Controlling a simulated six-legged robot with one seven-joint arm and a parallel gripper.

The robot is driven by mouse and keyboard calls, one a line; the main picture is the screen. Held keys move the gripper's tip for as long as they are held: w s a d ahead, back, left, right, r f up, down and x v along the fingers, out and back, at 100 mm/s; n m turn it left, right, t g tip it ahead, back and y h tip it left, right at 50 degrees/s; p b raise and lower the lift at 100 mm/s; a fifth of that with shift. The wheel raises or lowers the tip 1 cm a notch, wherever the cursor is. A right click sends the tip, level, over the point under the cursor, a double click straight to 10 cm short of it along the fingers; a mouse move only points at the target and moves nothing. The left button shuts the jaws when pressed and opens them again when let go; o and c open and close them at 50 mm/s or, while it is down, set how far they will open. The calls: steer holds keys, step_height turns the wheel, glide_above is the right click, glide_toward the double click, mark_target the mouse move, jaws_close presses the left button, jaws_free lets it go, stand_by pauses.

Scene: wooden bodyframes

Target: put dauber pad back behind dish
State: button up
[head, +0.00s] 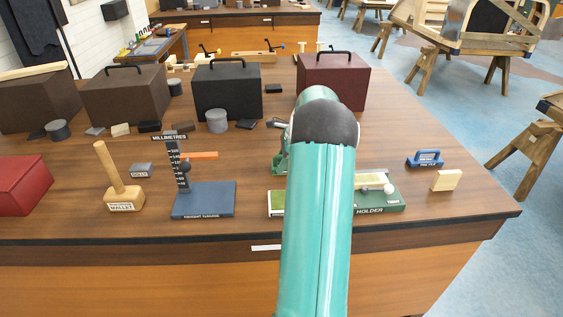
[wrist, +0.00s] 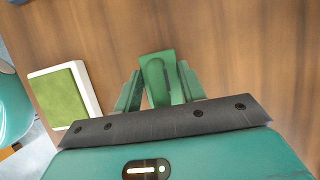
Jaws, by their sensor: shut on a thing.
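My gripper (wrist: 160,80) is shut on a green block with a raised grip on top, which I take as the dauber pad (wrist: 157,62). The pad sits between the two green fingers in the wrist view. A white dish with a green inside (wrist: 93,92) lies to the left of the gripper, apart from it. In the head view the dish (head: 276,210) shows just left of my arm, partly hidden. My gripper (head: 281,160) is behind it there, mostly covered by my arm. I cannot tell whether the pad touches the table.
A green holder (head: 393,203) with a white-ended tool is right of my arm. A blue height gauge (head: 203,200) and a mallet (head: 121,188) stand to the left. A maroon case (head: 340,82) and a black case (head: 227,88) stand behind. Bare wood surrounds the pad in the wrist view.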

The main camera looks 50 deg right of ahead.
steer(key=shift+f, duration=0.1)
steer(key=o, duration=0.9)
steer(key=shift+o, duration=0.2)
steer(key=v, duration=1.2)
steer(key=w+a+r+n+h, duration=0.1)
steer(key=a+r+n, duration=0.25)
steer(key=a, duration=0.65)
steer(key=w+a+r+n, duration=0.25)
steer(key=a+n, duration=0.25)
steer(key=a, duration=0.5)
steer(key=w+a+r+n+h, duration=0.1)
steer(key=a+r+n, duration=0.3)
steer(key=a, duration=0.6)
steer(key=s+a+f+n+t, duration=0.1)
steer(key=s+a+f+n, duration=0.1)
steer(key=s+a+n, duration=0.5)
steer(key=s+a+f+n+t, duration=0.1)
steer(key=s+a+n, duration=0.6)
steer(key=a, duration=0.7)
steer(key=shift+s+a+f+n+h, duration=0.3)
steer(key=shift+s+f+n+h, duration=0.1)
steer(key=shift+f+n, duration=0.3)
